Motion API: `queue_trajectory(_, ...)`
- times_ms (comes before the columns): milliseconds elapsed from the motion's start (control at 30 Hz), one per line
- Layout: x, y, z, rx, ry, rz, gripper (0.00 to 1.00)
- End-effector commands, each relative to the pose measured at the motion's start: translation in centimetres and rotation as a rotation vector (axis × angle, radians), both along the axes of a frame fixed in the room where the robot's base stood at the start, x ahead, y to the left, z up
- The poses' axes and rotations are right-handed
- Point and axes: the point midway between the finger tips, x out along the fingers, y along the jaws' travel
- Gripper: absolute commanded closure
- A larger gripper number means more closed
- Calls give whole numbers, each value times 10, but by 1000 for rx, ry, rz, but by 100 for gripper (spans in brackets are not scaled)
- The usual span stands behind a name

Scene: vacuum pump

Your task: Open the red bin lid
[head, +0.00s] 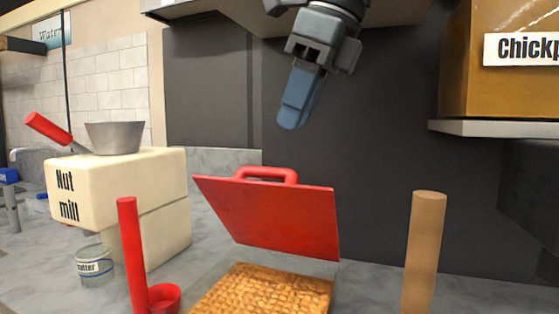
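The red bin lid (270,212) is tilted up steeply, its flat face toward me, with a red loop handle (266,175) at its top edge. Below it the bin's contents show as a golden-brown textured surface (265,290). The bin's walls are mostly out of view or hidden. My gripper (294,110) hangs above the lid handle, a clear gap away and touching nothing. It is seen edge-on, so I cannot tell how far its fingers are apart.
A cream nut mill (120,195) with a metal bowl stands at left, a small glass jar (94,265) before it. A red upright rod (132,255) and a tan post (424,250) flank the bin. A shelf (495,128) with a chickpea box (500,85) juts out at upper right.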

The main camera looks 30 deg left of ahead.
Motion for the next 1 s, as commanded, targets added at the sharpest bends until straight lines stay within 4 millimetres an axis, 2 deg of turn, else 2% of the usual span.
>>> queue_trajectory(33, -1, 4, -12, -3, 1, 3, 71)
queue_trajectory(200, -3, 16, -40, -1, 3, 3, 71)
queue_trajectory(400, -4, 25, -62, 0, 3, 2, 71)
queue_trajectory(833, -4, 29, -69, 1, 1, 1, 71)
queue_trajectory(1000, -4, 29, -69, 1, 1, 1, 87)
